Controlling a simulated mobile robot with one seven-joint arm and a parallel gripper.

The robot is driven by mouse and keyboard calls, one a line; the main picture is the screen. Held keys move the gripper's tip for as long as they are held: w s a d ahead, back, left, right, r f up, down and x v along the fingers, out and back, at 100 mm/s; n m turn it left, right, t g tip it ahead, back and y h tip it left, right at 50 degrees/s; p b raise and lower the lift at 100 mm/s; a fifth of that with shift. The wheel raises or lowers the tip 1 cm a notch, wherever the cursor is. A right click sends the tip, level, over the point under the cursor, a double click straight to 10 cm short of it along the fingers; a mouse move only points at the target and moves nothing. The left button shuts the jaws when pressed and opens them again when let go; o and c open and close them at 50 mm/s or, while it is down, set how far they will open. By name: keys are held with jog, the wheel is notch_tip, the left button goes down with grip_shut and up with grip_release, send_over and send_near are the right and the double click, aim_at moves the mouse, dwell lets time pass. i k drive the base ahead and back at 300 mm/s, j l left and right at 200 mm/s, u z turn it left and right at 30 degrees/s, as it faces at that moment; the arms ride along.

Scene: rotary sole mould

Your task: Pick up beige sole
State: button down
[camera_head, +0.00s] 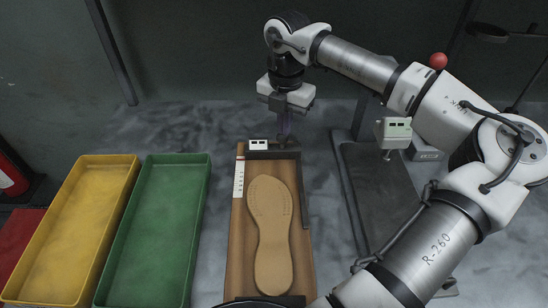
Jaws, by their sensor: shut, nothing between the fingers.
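The beige sole (271,235) lies flat on a brown wooden board (236,255), its long side running from the back toward the front of the picture. My gripper (285,135) hangs from the arm above the back end of the board, beyond the sole's far end. Its fingers are thin and dark at this distance, and they are shut and empty. The gripper is apart from the sole.
A yellow tray (128,170) and a green tray (201,165) stand to the left, both looking empty. A dark flat panel (378,185) lies right of the board, partly behind my arm. A red ball (438,60) shows at upper right.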

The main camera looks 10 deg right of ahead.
aim_at(269, 203)
jog(key=k, duration=1)
